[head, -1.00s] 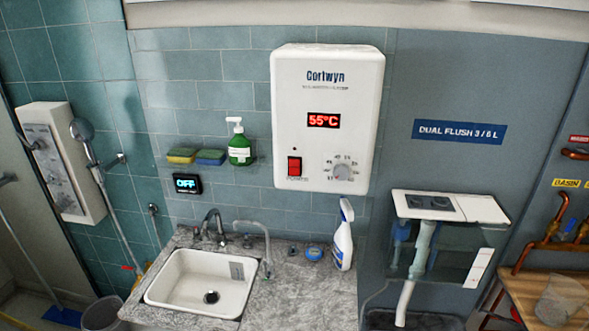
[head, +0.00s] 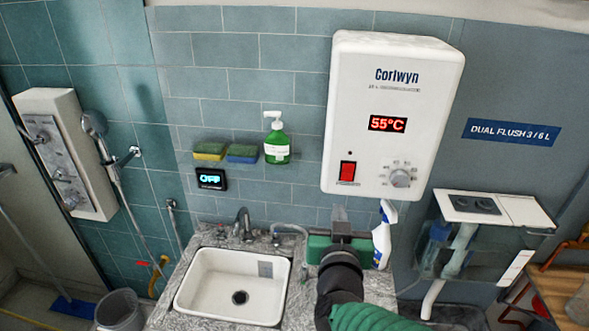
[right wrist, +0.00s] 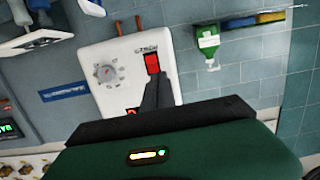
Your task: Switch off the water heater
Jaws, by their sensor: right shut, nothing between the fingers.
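The white water heater (head: 395,125) hangs on the wall, its red display lit at 55°C. Its red rocker switch (head: 347,171) is at the lower left of the front, left of the round dial (head: 400,178). In the right wrist view the heater (right wrist: 103,48) appears turned over, with the red switch (right wrist: 152,63) just beyond my fingertips. My right gripper (head: 340,211) is shut and empty, pointing up below the switch; its fingers (right wrist: 153,82) cover part of the heater front in the wrist view. Contact with the switch does not show. My left gripper is out of view.
A green soap bottle (head: 277,138) and sponges (head: 226,152) sit on the wall left of the heater. A small OFF display (head: 211,179) is below them. A spray bottle (head: 383,236) stands close right of my gripper, by the sink (head: 232,286).

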